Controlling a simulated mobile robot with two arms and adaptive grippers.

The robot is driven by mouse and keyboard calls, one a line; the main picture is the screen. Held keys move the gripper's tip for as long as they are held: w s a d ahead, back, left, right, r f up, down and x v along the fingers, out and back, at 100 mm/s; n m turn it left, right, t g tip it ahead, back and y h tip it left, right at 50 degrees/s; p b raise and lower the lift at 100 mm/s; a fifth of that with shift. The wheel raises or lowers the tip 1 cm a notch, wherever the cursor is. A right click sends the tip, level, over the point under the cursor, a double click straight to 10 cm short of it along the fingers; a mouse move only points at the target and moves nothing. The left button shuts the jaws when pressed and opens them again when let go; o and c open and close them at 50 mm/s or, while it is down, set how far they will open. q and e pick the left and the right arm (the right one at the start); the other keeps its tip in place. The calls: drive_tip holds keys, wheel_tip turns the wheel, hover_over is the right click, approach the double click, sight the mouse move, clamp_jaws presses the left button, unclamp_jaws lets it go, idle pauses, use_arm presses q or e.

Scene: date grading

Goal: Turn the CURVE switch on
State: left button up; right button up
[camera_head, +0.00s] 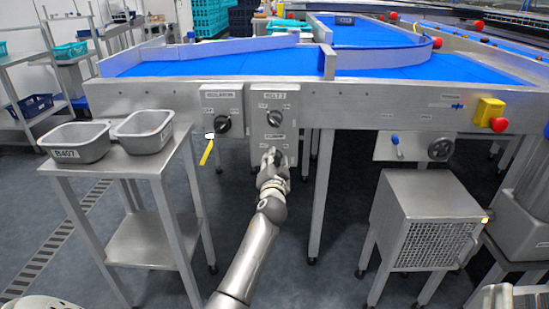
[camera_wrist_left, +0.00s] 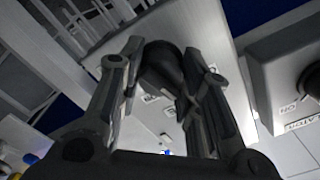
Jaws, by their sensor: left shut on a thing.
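A grey switch panel (camera_head: 288,100) hangs under the blue conveyor's front edge. A black rotary knob (camera_head: 274,118) sits on its upper half. A lower label on this panel is too small to read surely. My left gripper (camera_head: 271,157) is at the lower half, below that label, and hides the switch there. In the left wrist view, the two fingers of my left gripper (camera_wrist_left: 162,58) are closed around a dark round knob (camera_wrist_left: 160,72), one on each side. The knob's exact angle is hard to tell. My right gripper is not in view.
A second panel (camera_head: 208,101) with a black knob (camera_head: 223,124) and a yellow tag (camera_head: 206,153) is close on the left. A steel side table (camera_head: 150,165) with two grey tubs stands further left. A red stop button (camera_head: 499,125) is on the right.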

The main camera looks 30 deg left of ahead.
use_arm(q)
drive_tip(key=m+p, duration=0.2)
drive_tip(key=m, duration=0.3)
drive_tip(key=shift+r+m, duration=0.15)
drive_tip(key=shift+m, duration=0.25)
drive_tip(key=m+p, duration=0.2)
drive_tip(key=m, duration=0.3)
drive_tip(key=shift+d, duration=0.1)
drive_tip(key=shift+f+m+p, duration=0.2)
drive_tip(key=shift+m+p, duration=0.15)
drive_tip(key=shift+m, duration=0.25)
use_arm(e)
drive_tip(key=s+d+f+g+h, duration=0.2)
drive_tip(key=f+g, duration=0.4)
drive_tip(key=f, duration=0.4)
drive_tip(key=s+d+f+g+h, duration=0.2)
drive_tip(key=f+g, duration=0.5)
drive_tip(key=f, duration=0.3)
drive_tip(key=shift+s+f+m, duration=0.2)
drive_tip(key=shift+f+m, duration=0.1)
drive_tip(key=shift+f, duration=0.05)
use_arm(q)
drive_tip(key=o, duration=1.1)
drive_tip(key=shift+w, duration=0.1)
drive_tip(key=shift+c, duration=0.2)
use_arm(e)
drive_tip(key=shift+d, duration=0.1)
use_arm(q)
drive_tip(key=v, duration=1.2)
